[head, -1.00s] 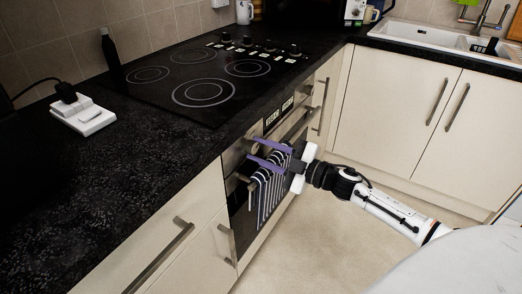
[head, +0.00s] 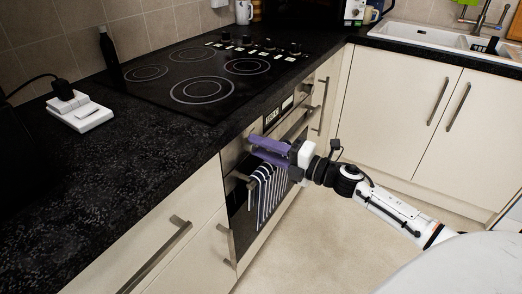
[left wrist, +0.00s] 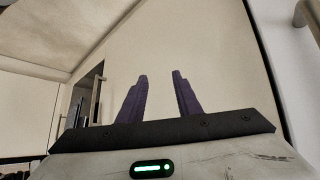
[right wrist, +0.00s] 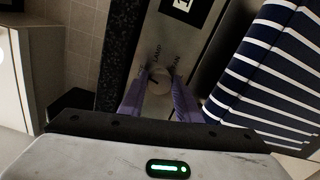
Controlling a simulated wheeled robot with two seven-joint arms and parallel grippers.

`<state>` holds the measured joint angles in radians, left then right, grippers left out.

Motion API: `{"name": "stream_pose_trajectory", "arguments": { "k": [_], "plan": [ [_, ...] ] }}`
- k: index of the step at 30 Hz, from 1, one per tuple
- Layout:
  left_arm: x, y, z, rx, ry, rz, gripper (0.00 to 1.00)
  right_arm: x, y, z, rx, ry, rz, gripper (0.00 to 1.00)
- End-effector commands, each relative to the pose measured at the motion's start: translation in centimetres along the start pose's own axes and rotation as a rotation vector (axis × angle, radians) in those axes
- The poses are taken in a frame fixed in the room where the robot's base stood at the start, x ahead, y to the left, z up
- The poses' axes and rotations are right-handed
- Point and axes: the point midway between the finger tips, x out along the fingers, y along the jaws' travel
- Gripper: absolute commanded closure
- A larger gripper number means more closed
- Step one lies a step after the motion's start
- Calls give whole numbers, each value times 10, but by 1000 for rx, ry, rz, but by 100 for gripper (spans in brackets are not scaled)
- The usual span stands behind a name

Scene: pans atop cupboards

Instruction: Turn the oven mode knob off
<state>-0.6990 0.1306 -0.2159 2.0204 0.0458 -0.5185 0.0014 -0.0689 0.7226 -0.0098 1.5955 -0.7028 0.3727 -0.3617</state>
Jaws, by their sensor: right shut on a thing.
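The oven mode knob (right wrist: 158,78) is a round, pale metal knob on the oven's steel front panel, with small printed labels around it in the right wrist view. My right gripper (right wrist: 158,88) has its purple fingers shut on the sides of this knob. In the head view my right gripper (head: 256,146) reaches the oven front from the right, and its fingers hide the knob. My left gripper (left wrist: 161,76) shows only in the left wrist view; its fingers are apart with nothing between them, in front of a pale cupboard surface.
A striped towel (head: 267,190) hangs on the oven front just below my right gripper. The black worktop (head: 150,180) and hob (head: 215,75) lie above the oven. A drawer handle (head: 160,255) sticks out at the lower left. The floor (head: 320,235) is clear.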

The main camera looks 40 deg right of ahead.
Motion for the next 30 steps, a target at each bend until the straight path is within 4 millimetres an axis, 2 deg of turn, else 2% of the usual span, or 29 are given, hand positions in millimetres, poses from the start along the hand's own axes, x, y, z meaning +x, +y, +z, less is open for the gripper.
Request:
{"name": "stream_pose_trajectory", "arguments": {
  "k": [12,30],
  "plan": [
    [5,-2,0,2,12,1,69,0,0,-1,-219,1,-1,92],
    [6,-3,3,3,8,0,69,0,0,-1,-263,2,-2,92]
  ]
}}
